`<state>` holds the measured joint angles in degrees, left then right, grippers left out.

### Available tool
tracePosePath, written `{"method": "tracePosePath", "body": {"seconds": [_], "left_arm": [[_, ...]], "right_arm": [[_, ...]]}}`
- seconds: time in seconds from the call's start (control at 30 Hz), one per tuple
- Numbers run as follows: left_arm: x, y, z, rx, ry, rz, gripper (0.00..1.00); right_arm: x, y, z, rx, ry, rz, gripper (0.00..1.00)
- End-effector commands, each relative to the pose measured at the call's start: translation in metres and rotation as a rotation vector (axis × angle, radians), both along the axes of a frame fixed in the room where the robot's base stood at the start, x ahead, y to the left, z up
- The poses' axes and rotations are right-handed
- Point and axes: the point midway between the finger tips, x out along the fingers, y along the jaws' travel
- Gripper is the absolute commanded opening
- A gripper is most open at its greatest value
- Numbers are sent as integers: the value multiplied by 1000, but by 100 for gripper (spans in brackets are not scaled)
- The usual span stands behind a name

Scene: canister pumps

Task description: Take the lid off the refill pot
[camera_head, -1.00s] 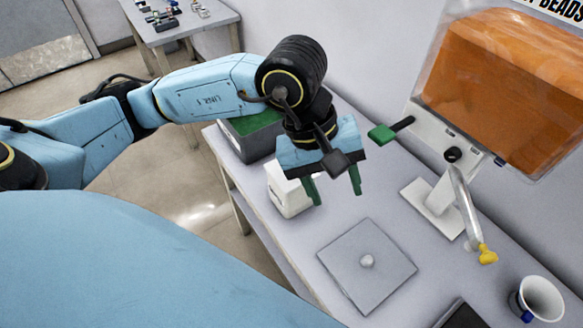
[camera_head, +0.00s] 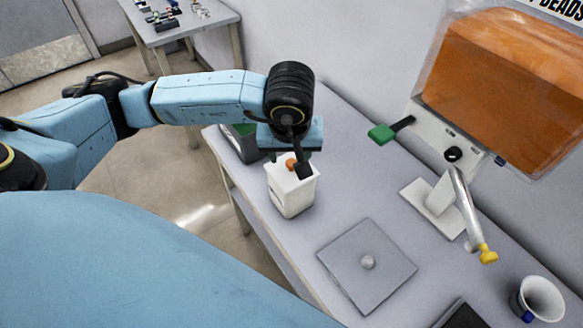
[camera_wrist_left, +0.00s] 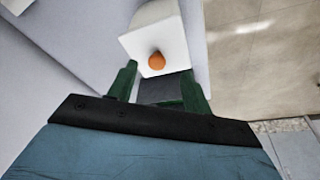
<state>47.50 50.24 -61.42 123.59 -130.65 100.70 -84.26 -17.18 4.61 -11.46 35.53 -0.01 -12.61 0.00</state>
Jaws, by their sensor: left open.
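A white pot (camera_head: 290,195) with an orange knob (camera_head: 291,164) on top stands upright near the left edge of the table. I take it to be the refill pot. My left gripper (camera_wrist_left: 158,82) is open with green fingers, over the near side of the pot's top. In the left wrist view the orange knob (camera_wrist_left: 157,61) shows just beyond the fingertips and between their lines, with nothing gripped. In the head view the wrist hides most of the fingers. My right gripper is not in view.
A dark box with a green top (camera_head: 243,143) stands behind the pot. A grey square plate with a round knob (camera_head: 350,275) lies on the table. An orange-filled hopper (camera_head: 500,85) on a white stand and a white cup (camera_head: 541,300) are at the right.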

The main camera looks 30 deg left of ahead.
Motion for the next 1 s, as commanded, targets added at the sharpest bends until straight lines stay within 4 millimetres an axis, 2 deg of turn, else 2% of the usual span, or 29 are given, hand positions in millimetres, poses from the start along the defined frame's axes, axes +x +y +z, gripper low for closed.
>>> {"method": "tracePosePath", "body": {"seconds": [0.17, 0.3, 0.57, 0.67, 0.93, 1.0], "left_arm": [[14, 5, -24, 1, 4, 2, 50], [17, 7, -40, 0, 3, 1, 50], [18, 8, -43, 0, 2, -1, 50], [18, 8, -43, 0, 2, -1, 39], [18, 8, -43, -1, 1, 0, 4], [18, 8, -42, -1, 1, 0, 0]], "right_arm": [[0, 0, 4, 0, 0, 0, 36], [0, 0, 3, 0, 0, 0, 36], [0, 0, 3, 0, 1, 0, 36], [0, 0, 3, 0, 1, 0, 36], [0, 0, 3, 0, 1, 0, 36], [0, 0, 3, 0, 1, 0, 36]]}}
